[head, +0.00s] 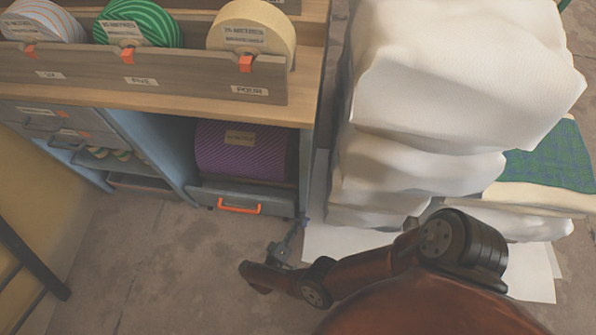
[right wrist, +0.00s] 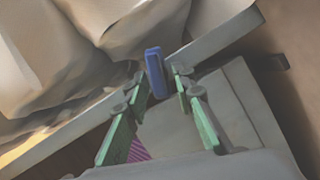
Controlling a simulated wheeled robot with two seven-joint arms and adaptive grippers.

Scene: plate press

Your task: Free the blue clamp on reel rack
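The blue clamp (right wrist: 155,72) is a small upright blue block in the right wrist view. It sits at the edge of a long pale panel that runs diagonally. My right gripper (right wrist: 160,82) is open, with its green fingers on either side of the clamp near its lower part. A small gap shows on the right side; I cannot tell whether the left finger touches. In the head view my right gripper (head: 294,238) is low beside the right front corner of the reel rack (head: 190,92). The clamp is only a tiny bluish spot there. My left gripper is out of view.
White sacks (head: 450,80) are stacked close on the right of the rack. A purple reel (head: 240,150) sits in the lower bay above a drawer with an orange handle (head: 240,209). Striped and cream reels stand on top. Floor (head: 150,250) in front is clear.

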